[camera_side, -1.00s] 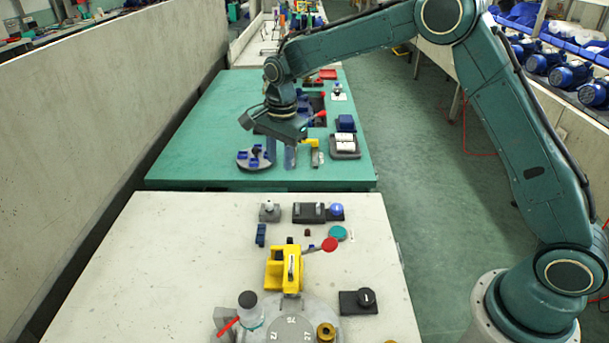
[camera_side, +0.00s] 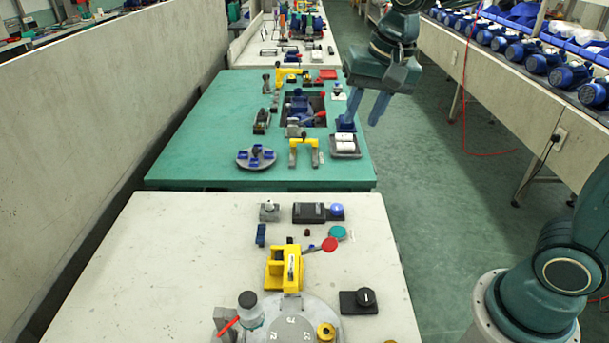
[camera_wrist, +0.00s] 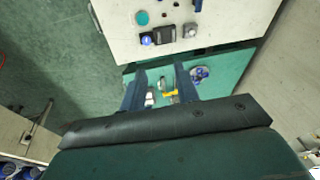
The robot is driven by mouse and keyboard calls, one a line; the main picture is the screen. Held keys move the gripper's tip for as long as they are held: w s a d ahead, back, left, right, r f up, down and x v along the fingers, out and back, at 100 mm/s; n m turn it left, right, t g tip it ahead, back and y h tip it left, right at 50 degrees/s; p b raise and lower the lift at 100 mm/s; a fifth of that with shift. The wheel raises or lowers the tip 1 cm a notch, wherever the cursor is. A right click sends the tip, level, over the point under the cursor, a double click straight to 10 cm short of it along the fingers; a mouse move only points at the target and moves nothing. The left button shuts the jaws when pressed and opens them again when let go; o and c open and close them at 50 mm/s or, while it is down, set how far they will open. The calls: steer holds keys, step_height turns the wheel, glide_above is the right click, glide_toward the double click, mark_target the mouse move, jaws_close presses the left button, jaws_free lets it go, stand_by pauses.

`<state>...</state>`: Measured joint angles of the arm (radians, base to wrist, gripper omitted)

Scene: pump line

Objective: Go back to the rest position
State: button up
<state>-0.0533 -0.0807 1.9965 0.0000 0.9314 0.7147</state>
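My gripper (camera_side: 363,108) is raised over the right edge of the green table (camera_side: 200,125) in the side view. Its two blue-grey fingers point down and stand apart, with nothing between them. In the wrist view my gripper (camera_wrist: 158,82) also shows its fingers spread, with the green table far below. The gripper overlaps the blue block beside the white rolls (camera_side: 344,145) in the side view, but it looks well above the table.
A round grey plate with blue blocks (camera_side: 256,157) and a yellow-handled part (camera_side: 303,150) sit on the green table. A white table (camera_side: 160,250) with a yellow fixture (camera_side: 285,268) is in front. A bench with blue pumps (camera_side: 545,65) runs along the right. The aisle floor (camera_side: 440,170) is clear.

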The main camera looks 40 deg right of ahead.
steer(key=s+d+f+n+t, duration=0.1)
steer(key=s+n, duration=0.6)
steer(key=s, duration=1.1)
steer(key=shift+s+d+f+n+t, duration=0.2)
steer(key=shift+d+n+t, duration=0.1)
steer(key=shift+d+t, duration=0.25)
